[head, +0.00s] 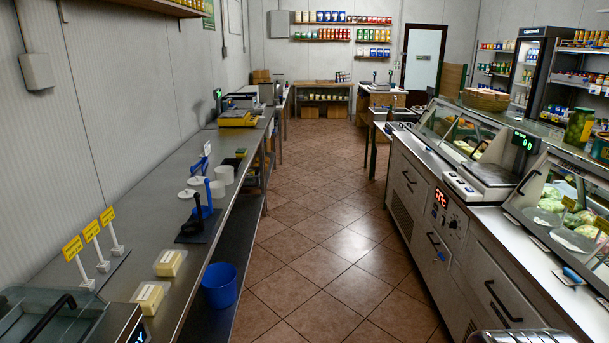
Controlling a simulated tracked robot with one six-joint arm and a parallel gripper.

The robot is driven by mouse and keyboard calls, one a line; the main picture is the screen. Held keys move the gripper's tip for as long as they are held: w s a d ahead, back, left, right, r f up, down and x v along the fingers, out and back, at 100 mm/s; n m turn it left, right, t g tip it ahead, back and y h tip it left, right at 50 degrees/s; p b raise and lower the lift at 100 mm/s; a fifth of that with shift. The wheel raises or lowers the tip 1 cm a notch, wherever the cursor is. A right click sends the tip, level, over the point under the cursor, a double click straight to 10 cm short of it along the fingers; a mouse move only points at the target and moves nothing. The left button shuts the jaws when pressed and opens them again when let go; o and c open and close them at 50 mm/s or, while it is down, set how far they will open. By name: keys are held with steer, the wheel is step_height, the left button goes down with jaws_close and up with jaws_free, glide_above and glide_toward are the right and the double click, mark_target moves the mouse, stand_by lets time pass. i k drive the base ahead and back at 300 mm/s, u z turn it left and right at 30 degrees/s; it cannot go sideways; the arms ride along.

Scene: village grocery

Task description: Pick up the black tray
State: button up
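No thing is plainly a black tray in the head view. A small flat dark piece (231,163) lies on the left steel counter, beside a yellow-green item (241,153); it is too small to tell whether it is a tray.
The tiled aisle (315,235) is clear, bounded right by a glass display counter (435,205).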

mark_target(236, 162)
steer(key=i, duration=5.2)
